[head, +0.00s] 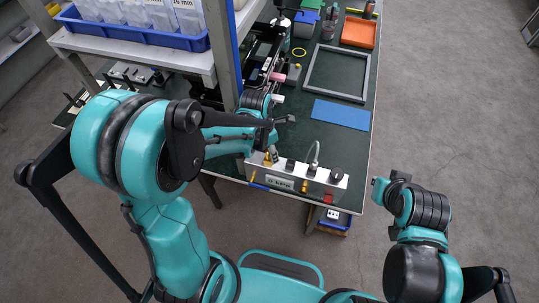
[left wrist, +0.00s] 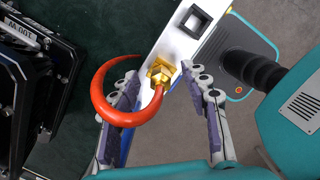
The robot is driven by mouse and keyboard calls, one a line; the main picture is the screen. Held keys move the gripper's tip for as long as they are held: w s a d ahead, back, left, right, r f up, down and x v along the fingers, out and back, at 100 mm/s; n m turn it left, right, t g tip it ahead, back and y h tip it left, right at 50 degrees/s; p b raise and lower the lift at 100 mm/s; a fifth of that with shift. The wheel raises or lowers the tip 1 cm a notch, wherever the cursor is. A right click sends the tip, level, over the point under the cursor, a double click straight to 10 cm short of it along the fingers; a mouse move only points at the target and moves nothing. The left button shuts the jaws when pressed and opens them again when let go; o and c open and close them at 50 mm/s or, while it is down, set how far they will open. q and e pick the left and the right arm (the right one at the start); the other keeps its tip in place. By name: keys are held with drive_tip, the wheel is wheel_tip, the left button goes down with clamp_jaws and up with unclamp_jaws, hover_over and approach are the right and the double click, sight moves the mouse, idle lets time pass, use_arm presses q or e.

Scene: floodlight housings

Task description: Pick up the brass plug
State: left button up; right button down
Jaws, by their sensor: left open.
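The brass plug (left wrist: 160,75) is a gold hexagonal fitting at the edge of a white housing (left wrist: 183,42) in the left wrist view. A thick orange-red curved piece (left wrist: 100,88) runs from it and loops across the left finger. My left gripper (left wrist: 160,82) is open, with one finger on each side of the plug; contact is not clear. In the head view, my left gripper (head: 270,142) is over the left end of the long housing (head: 290,181), by a small gold part (head: 268,159). My right gripper (head: 380,190) is right of the table, its fingers unclear.
The green-topped table (head: 300,133) carries a blue mat (head: 341,114), a grey frame (head: 338,73) and an orange tray (head: 358,32). A rack with a blue bin (head: 135,37) stands at the left. Dark fixtures (left wrist: 40,85) lie left of my left gripper. Floor at the right is clear.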

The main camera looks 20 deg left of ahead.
use_arm(q)
clamp_jaws()
